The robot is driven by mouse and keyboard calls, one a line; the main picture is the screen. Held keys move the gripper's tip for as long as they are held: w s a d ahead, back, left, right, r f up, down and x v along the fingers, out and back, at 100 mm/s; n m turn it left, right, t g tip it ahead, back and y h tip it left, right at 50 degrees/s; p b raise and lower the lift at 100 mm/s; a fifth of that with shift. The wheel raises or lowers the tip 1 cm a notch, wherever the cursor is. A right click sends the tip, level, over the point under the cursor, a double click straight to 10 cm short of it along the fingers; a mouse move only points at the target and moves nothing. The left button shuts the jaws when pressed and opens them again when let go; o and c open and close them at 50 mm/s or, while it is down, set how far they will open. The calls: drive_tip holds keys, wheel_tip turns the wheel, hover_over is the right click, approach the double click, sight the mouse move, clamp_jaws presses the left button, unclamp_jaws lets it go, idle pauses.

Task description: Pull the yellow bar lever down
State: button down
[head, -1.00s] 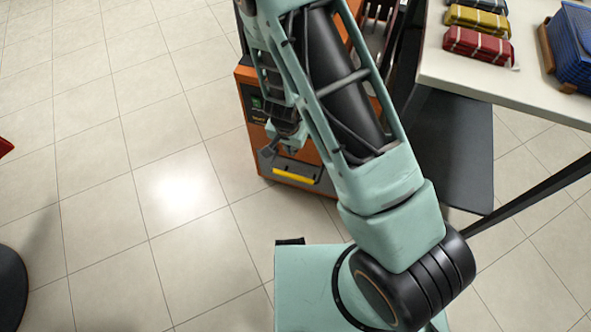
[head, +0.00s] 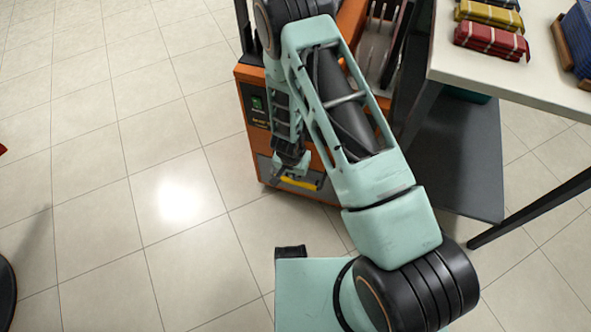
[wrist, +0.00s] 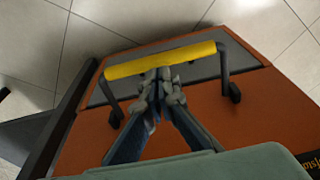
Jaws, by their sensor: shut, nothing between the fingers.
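The yellow bar lever (head: 300,183) sits low on the front of the orange machine (head: 262,168). In the wrist view the yellow bar (wrist: 160,60) spans two dark side arms over a grey panel. My gripper (head: 290,168) is just above the bar in the head view. In the wrist view my gripper (wrist: 160,82) is shut and empty, its fingertips at the near edge of the bar, close to its middle. I cannot tell whether they touch it. My arm hides part of the machine.
A white table (head: 500,77) with red and yellow folded bundles (head: 492,40) and a blue basket (head: 582,35) stands at the right. A dark shelf (head: 460,170) lies beneath it.

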sight(295, 183)
drive_tip(key=shift+f, duration=0.3)
drive_tip(key=shift+s+a+f+b, duration=0.1)
drive_tip(key=shift+s+f+b, duration=0.1)
drive_tip(key=shift+f+b, duration=0.35)
drive_tip(key=shift+s+a+f+b, duration=0.1)
drive_tip(key=shift+s+f+b, duration=0.1)
drive_tip(key=shift+f+b, duration=0.3)
drive_tip(key=shift+p, duration=0.3)
